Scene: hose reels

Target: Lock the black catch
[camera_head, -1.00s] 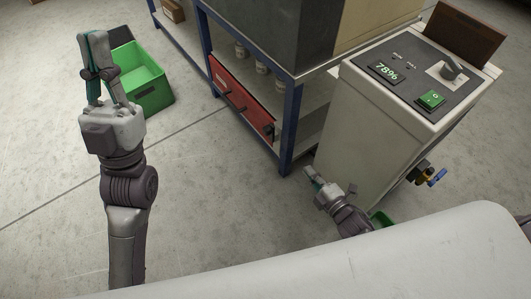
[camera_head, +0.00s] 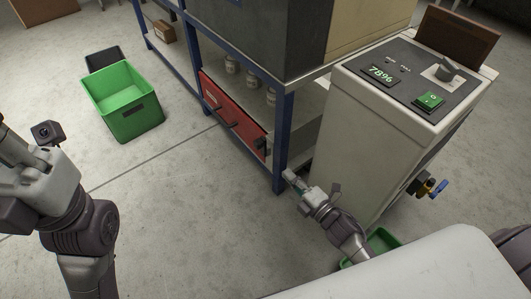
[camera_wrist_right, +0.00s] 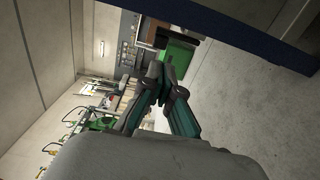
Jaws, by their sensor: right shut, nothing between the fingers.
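A red drawer front (camera_head: 240,122) sits low in the blue-framed shelf. It carries dark parts, one near its middle (camera_head: 222,118) and one near its right end (camera_head: 263,148); I cannot tell which, if either, is the black catch. My right gripper (camera_head: 289,176) is shut and empty, beside the foot of the shelf's front post and apart from the drawer. Its fingers meet at the tips in the right wrist view (camera_wrist_right: 160,76); no catch is recognizable there. My left gripper (camera_head: 10,150) is at the left edge, its fingers partly cut off.
A grey cabinet (camera_head: 350,150) with a 78% display stands close right of my right gripper. A blue-handled valve (camera_head: 436,188) sticks out from it. A green bin (camera_head: 125,105) stands on the open floor at left. A blue shelf post (camera_head: 284,140) stands beside my right gripper.

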